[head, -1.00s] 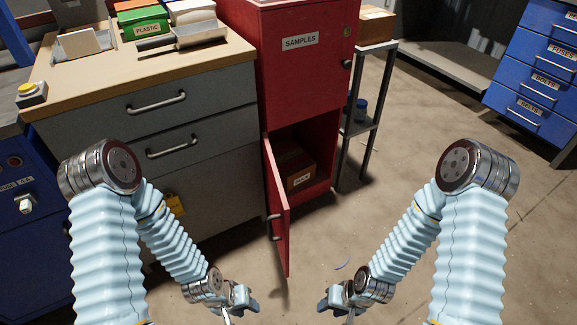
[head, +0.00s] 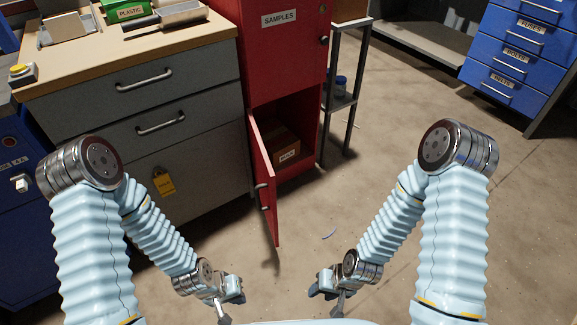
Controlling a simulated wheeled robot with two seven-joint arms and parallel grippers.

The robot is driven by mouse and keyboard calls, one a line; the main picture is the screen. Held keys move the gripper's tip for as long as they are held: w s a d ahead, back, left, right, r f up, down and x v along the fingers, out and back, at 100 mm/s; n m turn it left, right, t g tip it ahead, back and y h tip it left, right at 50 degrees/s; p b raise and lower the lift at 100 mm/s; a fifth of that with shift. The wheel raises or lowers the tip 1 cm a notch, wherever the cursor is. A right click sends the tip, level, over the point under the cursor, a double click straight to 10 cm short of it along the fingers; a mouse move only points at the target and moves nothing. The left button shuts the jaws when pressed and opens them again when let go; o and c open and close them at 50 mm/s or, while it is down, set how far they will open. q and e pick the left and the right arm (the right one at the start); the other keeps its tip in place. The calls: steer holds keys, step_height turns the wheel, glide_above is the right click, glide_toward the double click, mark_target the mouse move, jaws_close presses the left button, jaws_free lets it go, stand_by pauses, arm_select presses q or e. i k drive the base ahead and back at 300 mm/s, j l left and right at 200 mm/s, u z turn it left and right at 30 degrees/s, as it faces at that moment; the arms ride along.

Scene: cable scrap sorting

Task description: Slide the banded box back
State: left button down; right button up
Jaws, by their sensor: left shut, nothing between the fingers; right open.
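A brown cardboard box (head: 281,137) with a white label sits in the lower compartment of the red SAMPLES cabinet (head: 283,65). Its left side is partly hidden by the open red door (head: 262,185); I cannot make out a band on it. Another brown box (head: 350,10) stands on the rack at the right, cut off by the top edge. My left gripper (head: 224,318) is shut and empty, low in front of the cabinet. My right gripper (head: 337,308) is open and empty, to its right. Both are well short of the cabinet and apart from the boxes.
The grey drawer bench (head: 185,85) stands left of the cabinet, with a PLASTIC bin (head: 123,10) and a metal scoop on top. A dark rack (head: 343,100) is right of the cabinet. Blue drawers (head: 510,60) stand far right. The floor between is mostly clear.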

mark_target(280, 144)
steer(key=k+u, duration=0.15)
steer(key=u, duration=0.2)
steer(key=k+u, duration=0.1)
steer(key=u, duration=0.25)
steer(key=k+u, duration=0.15)
steer(key=u, duration=0.2)
steer(key=i+l, duration=0.1)
steer(key=l, duration=0.55)
steer(key=i+l, duration=0.15)
steer(key=l, duration=0.5)
steer(key=i+l, duration=0.1)
steer(key=l, duration=0.5)
steer(key=i+l, duration=0.15)
steer(key=l, duration=0.5)
steer(key=i+l, duration=0.1)
steer(key=l, duration=0.55)
steer(key=i+l, duration=0.15)
steer(key=l, duration=0.5)
steer(key=i+l+u, duration=0.1)
steer(key=l, duration=0.5)
steer(key=i+l, duration=0.1)
steer(key=l, duration=0.55)
